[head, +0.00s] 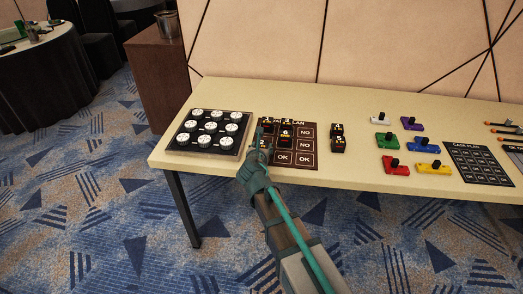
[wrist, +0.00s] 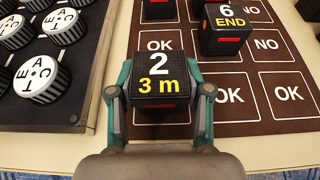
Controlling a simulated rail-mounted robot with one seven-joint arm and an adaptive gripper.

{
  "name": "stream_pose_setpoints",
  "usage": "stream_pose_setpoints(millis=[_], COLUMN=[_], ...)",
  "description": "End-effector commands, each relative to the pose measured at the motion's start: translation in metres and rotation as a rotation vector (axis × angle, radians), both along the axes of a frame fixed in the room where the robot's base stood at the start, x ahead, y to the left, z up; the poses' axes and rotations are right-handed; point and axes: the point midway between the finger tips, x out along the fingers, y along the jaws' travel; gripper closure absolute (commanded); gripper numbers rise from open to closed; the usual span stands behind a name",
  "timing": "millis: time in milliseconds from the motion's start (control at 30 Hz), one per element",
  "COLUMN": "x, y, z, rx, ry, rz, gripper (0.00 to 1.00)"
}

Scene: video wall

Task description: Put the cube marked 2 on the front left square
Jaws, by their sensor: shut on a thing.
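In the head view my gripper (head: 257,150) is at the left front of the mat (head: 308,117), and the cube is mostly hidden. The cube marked 6 (wrist: 225,30) stands on the mat, behind and right of the held cube.
A black tray with round white-topped knobs (head: 248,118) lies close left of the mat. Another cube (wrist: 158,10) stands at the mat's back left. Cubes marked 4 (head: 338,129) and 5 (head: 338,145) stand right of the mat. Coloured knobbed blocks (head: 387,141) lie farther right.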

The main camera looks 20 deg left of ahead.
Motion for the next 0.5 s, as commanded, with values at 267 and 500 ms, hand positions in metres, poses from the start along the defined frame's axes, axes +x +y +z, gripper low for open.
stream_pose_setpoints(millis=[267, 500], x=[0.0000, -0.0001], y=[-0.0001, -0.0001], z=[-0.0054, -0.0088], rx=[0.001, 0.001], ry=[-0.001, -0.001], rz=[0.000, 0.000], gripper=[0.87, 0.43])
